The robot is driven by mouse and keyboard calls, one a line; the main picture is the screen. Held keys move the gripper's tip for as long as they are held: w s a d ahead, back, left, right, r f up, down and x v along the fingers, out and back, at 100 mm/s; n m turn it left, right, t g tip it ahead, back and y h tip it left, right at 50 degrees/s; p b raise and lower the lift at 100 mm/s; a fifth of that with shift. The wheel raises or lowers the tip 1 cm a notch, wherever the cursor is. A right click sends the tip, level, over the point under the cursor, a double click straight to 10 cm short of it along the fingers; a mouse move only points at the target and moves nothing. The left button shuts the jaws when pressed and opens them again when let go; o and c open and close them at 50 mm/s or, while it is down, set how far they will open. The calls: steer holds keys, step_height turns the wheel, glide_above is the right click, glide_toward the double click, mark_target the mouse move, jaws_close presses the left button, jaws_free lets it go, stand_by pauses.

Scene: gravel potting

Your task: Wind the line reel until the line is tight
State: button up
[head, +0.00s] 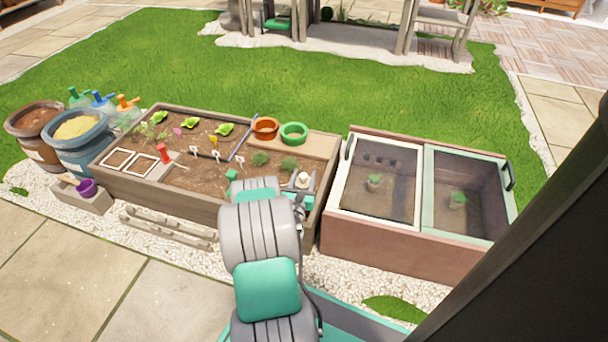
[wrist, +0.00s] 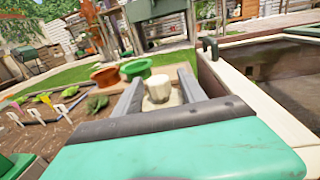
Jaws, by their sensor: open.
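A cream knob (wrist: 159,89) stands between the two fingers of my gripper (wrist: 160,80) in the wrist view. The fingers are apart, and I see a gap on the knob's left side; contact on the right cannot be told. In the head view the knob (head: 303,179) is at the planter's right front corner, beside my gripper (head: 301,188). The knob may be part of the line reel, but the reel's body is hidden behind my arm and gripper. I cannot make out the line or whether it is tight.
The wooden planter (head: 180,204) holds seedlings and labels. An orange pot (head: 265,128) and a green pot (head: 294,133) stand behind the knob. A cold frame (head: 400,250) with glazed lids is close on the right. Large pots (head: 78,155) stand at the left.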

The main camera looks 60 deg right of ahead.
steer(key=shift+x, duration=1.25)
jaws_close()
